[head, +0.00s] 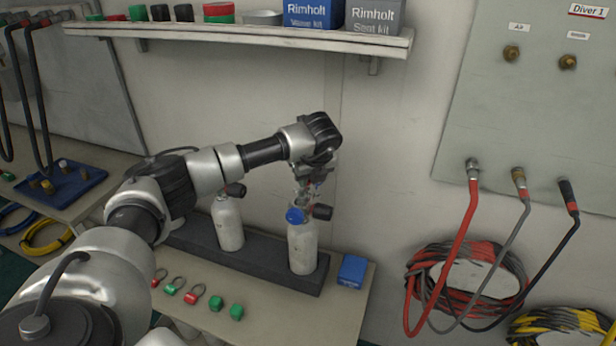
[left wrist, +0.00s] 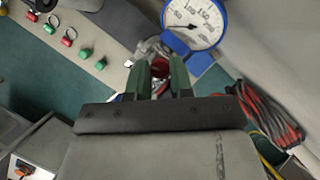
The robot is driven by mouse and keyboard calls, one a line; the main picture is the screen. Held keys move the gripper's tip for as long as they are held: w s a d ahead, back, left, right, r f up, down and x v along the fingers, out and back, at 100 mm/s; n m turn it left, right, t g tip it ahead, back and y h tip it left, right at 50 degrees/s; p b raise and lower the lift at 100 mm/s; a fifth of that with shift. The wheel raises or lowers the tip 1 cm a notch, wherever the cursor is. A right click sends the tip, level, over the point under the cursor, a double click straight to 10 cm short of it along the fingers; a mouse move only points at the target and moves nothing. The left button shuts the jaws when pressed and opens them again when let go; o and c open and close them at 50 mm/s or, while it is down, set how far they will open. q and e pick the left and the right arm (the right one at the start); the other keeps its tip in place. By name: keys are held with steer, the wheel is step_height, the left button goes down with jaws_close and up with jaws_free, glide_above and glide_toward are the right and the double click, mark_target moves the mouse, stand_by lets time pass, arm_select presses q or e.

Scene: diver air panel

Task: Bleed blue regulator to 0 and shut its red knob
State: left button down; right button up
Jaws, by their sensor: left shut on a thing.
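The blue regulator (head: 295,216) sits on top of the right white cylinder (head: 302,250) in the head view. Its blue-rimmed gauge (left wrist: 194,24) shows large in the left wrist view; the dark needle lies on the left, low side of the scale, but I cannot read it exactly. My left gripper (head: 314,180) reaches down over this cylinder's top. In the left wrist view its green fingers (left wrist: 161,66) are closed around a red knob (left wrist: 160,70), which they partly hide. My right gripper is not in view.
A second white cylinder (head: 228,222) with a black knob stands to the left in the same dark rack (head: 265,262). A blue box (head: 352,270) is just right of the rack. Ringed tags and green caps (head: 237,312) lie in front. A shelf (head: 250,36) overhangs behind; hoses (head: 460,255) hang right.

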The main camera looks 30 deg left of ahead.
arm_select(q)
steer(key=shift+f+m+t+h+b, duration=0.15)
steer(key=shift+m+t+h+b, duration=0.15)
steer(key=shift+m+b, duration=0.7)
steer(key=m+b, duration=0.2)
steer(key=shift+s+a+m+t+h, duration=0.1)
steer(key=shift+a+m+t+h, duration=0.05)
steer(key=shift+m+t+h, duration=0.2)
steer(key=m+h+b, duration=0.1)
steer(key=m, duration=0.1)
steer(key=m+t+b, duration=0.1)
steer(key=m, duration=0.1)
steer(key=shift+a+m+h, duration=0.1)
steer(key=shift+m+h, duration=0.15)
steer(key=shift+h, duration=0.1)
steer(key=m+h, duration=0.1)
steer(key=m, duration=0.1)
steer(key=shift+a+m+b, duration=0.1)
steer(key=shift+m+b, duration=0.3)
steer(key=m+h, duration=0.1)
steer(key=m, duration=0.1)
steer(key=shift+r+m, duration=0.2)
steer(key=shift+m, duration=0.2)
steer(key=m+h, duration=0.1)
steer(key=m, duration=0.2)
steer(key=m+g+h, duration=0.1)
steer(key=m, duration=0.2)
steer(key=shift+a+g+p, duration=0.2)
steer(key=shift+g+p, duration=0.05)
steer(key=shift+p, duration=0.1)
